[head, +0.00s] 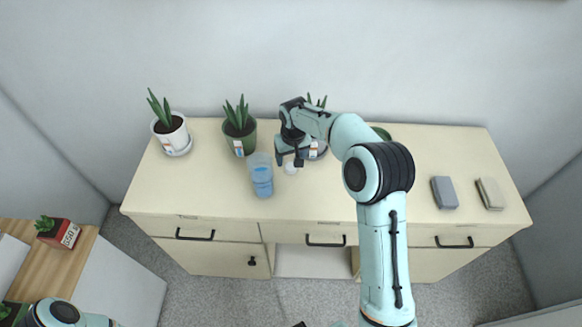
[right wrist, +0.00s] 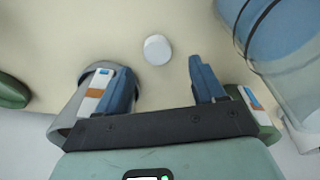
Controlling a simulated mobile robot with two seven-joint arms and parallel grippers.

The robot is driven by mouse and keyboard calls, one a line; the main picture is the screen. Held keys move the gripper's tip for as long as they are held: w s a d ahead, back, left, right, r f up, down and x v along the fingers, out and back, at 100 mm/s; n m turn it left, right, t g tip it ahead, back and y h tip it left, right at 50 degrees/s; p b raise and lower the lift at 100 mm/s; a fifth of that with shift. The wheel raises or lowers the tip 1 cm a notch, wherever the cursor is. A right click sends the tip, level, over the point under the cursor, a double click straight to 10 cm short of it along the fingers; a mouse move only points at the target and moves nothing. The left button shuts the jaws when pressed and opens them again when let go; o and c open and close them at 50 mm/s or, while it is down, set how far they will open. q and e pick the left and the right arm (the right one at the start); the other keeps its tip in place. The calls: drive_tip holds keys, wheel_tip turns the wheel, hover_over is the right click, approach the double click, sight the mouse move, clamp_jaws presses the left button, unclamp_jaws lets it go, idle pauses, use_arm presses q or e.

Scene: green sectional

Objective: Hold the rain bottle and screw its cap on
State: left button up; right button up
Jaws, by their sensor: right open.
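The rain bottle (head: 262,178), a clear container with blue in it, stands upright on the cream sideboard. Its white round cap (head: 291,168) lies on the sideboard just right of the bottle. My right gripper (head: 289,160) is open and empty above the sideboard, close to the cap. In the right wrist view the cap (right wrist: 157,49) lies apart from the fingertips, beyond the gap between the open fingers (right wrist: 163,75). The bottle (right wrist: 285,45) fills the upper right corner there, outside the fingers. My left gripper is not in view; only part of my left arm shows at bottom left.
Potted plants stand along the back: a white pot (head: 172,137), a green pot (head: 240,138), and others partly hidden by my right arm. Grey (head: 444,192) and beige (head: 489,193) blocks lie at the right. The sideboard (head: 225,200) is clear in front of the bottle.

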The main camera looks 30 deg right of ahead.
sight(291, 167)
drive_tip(key=f, duration=0.5)
drive_tip(key=shift+w+d, duration=0.25)
drive_tip(key=shift+w, duration=0.05)
drive_tip(key=c, duration=1.1)
